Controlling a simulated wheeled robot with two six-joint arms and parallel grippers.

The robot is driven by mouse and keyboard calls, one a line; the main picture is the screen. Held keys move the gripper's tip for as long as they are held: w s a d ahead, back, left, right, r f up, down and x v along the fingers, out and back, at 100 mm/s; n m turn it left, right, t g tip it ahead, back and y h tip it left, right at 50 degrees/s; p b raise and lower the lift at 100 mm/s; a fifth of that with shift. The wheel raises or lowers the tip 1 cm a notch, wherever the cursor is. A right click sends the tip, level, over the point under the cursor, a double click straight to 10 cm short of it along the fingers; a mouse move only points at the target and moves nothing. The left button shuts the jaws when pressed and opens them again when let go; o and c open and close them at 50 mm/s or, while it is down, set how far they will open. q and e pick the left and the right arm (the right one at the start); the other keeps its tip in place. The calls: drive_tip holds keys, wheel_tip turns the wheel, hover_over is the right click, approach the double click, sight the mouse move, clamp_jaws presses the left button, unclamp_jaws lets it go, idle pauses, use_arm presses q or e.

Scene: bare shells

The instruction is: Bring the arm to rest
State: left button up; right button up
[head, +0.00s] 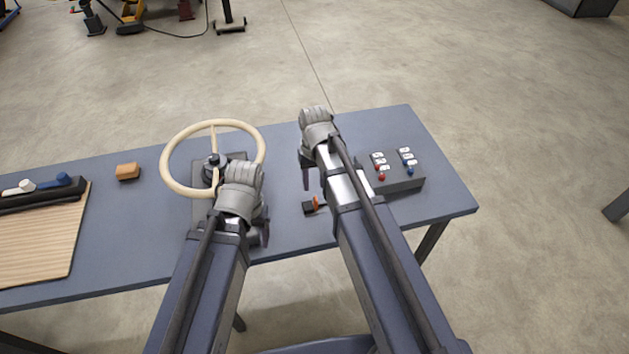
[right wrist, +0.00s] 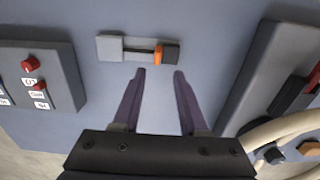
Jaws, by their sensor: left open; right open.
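My right gripper (head: 306,178) is open and empty above the blue table, between the wheel and the switch box. In the right wrist view its two fingers (right wrist: 160,76) stand apart, with only table surface between them. Just beyond the fingertips lies a small grey device with a dark rod and an orange-and-black end (right wrist: 160,53); it also shows in the head view (head: 314,205), partly hidden by my arm. My left gripper (head: 262,234) is open near the table's front edge, beside the wheel base; my wrist hides part of it.
A cream wheel (head: 166,168) stands on a dark base left of centre. A grey box with red and blue knobs (head: 404,183) sits at the right. An orange-brown block (head: 128,171), a ribbed wooden board (head: 40,245) and a black tray with handled items (head: 40,196) are at the left.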

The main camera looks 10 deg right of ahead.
drive_tip(key=shift+r, duration=0.25)
drive_tip(key=s+a+n, duration=0.1)
drive_tip(key=s+a, duration=0.2)
drive_tip(key=s, duration=0.4)
drive_tip(key=s+a+n+h, duration=0.1)
drive_tip(key=s+a+n, duration=0.1)
drive_tip(key=s+a, duration=0.2)
drive_tip(key=s, duration=0.3)
drive_tip(key=shift+d, duration=0.1)
idle(0.5)
